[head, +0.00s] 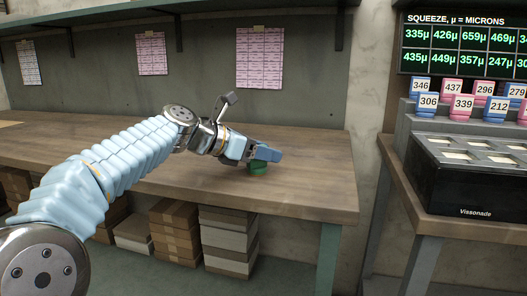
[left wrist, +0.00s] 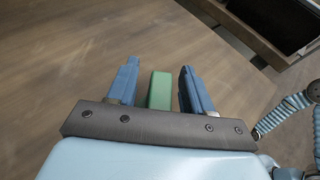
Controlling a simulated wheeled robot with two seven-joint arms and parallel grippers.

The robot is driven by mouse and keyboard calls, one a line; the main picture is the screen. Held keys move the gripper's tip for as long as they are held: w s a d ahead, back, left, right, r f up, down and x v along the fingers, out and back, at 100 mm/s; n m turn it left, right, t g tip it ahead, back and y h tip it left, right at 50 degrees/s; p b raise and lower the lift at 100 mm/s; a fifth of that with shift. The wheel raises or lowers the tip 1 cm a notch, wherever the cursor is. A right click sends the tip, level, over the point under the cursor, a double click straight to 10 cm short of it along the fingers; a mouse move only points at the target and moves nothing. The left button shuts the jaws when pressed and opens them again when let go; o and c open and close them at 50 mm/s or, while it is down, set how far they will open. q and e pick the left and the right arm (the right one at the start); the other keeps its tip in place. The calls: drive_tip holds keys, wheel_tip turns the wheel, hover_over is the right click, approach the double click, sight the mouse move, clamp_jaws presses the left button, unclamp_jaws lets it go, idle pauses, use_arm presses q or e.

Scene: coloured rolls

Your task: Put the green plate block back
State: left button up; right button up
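The green plate block (head: 259,169) sits on the wooden workbench (head: 310,190), near its right part. In the head view it shows just under my left gripper (head: 266,153), which hides its upper part. In the left wrist view the green plate block (left wrist: 160,90) stands between the two blue fingers of my left gripper (left wrist: 159,68). A narrow gap shows on each side of it, so the gripper is open around it and not closed on it. My right gripper is not in view.
To the right, a black box with slots (head: 470,175) stands on another table. Numbered blue and pink blocks (head: 462,88) stand behind it under a display of green numbers (head: 465,48). Boxes (head: 228,240) are stacked under the workbench. The bench top around the gripper is clear.

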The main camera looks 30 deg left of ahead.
use_arm(q)
drive_tip(key=shift+r, duration=0.1)
drive_tip(key=shift+s+a+r, duration=0.1)
drive_tip(key=shift+r, duration=0.05)
drive_tip(key=p+v, duration=0.1)
drive_tip(key=v, duration=1)
drive_tip(key=shift+s+a, duration=0.15)
drive_tip(key=shift+s, duration=0.2)
